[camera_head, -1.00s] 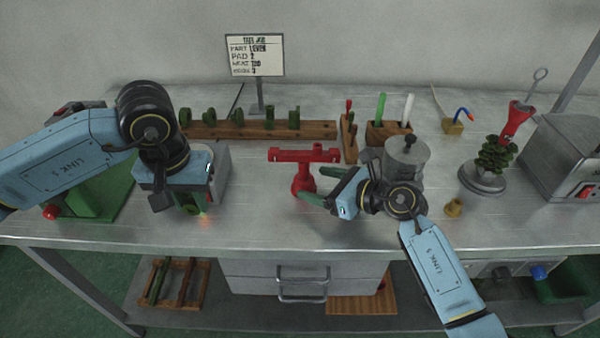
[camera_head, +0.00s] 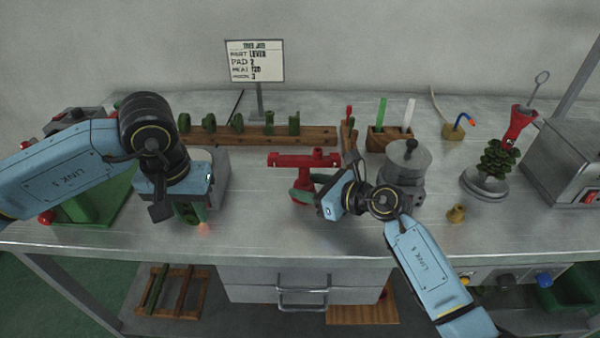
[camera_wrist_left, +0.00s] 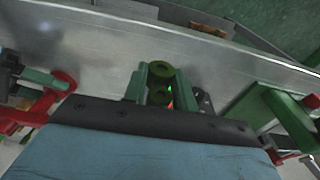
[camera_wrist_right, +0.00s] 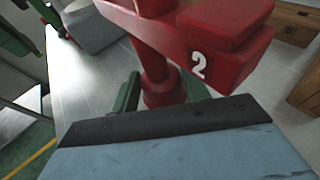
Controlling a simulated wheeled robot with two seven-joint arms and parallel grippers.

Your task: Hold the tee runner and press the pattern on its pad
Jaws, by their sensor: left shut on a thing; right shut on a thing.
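The red tee runner (camera_head: 290,160) stands upright on the bench, its crossbar running left to right. Its side carries a white "2" in the right wrist view (camera_wrist_right: 198,65). My right gripper (camera_head: 302,195) is shut on the tee runner's upright post, below the crossbar; its green fingers flank the post in the right wrist view (camera_wrist_right: 160,90). My left gripper (camera_head: 190,214) is shut on a dark green ringed wax pattern, seen between the fingers in the left wrist view (camera_wrist_left: 160,70). It holds the pattern well left of the tee runner, near a small red glow.
A wooden rack (camera_head: 265,132) with several green patterns stands behind. A job card (camera_head: 255,60) reads part lever, pad 2. A grey pot (camera_head: 408,160) stands right of the tee runner, a green wax tree (camera_head: 496,158) further right. Bare bench lies between the grippers.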

